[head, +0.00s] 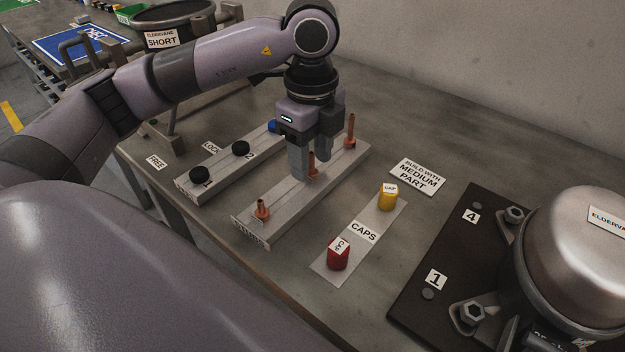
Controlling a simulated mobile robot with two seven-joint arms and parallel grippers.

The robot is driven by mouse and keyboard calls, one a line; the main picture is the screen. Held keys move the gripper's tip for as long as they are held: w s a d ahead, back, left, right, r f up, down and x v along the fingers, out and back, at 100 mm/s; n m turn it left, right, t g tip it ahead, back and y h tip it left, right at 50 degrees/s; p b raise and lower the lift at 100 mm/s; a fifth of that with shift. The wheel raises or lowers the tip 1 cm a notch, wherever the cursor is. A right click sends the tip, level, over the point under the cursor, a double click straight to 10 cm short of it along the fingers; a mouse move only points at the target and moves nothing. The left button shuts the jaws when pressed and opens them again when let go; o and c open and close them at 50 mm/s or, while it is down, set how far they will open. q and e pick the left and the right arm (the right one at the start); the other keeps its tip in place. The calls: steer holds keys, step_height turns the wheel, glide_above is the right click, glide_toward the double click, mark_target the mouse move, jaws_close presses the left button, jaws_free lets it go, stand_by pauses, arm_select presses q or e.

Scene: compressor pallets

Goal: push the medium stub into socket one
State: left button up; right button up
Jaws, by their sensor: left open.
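Several copper-coloured stubs stand upright on a pale rack (283,220). A short-looking one (262,209) is at the near end, one (312,165) is in the middle and a taller-looking one (350,130) is at the far end. My left gripper (312,170) points down over the middle of the rack. It is open, with its fingers appearing on either side of the middle stub; contact cannot be told. My right gripper is not in view.
A rail (220,172) with black knobs and a blue one lies left of the rack. A caps strip (362,234) holds a red cap (338,254) and a yellow cap (388,197). A compressor (575,265) stands on a dark pallet (410,310) at right. A "medium part" sign (418,177) lies behind.

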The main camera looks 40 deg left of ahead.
mark_target(312, 153)
arm_select(q)
steer(key=shift+f, duration=0.65)
steer(key=shift+c, duration=0.3)
stand_by(0.5)
jaws_close()
steer(key=shift+r, duration=0.1)
steer(key=shift+r, duration=0.1)
steer(key=shift+r+p, duration=2.2)
steer(key=shift+r, duration=0.7)
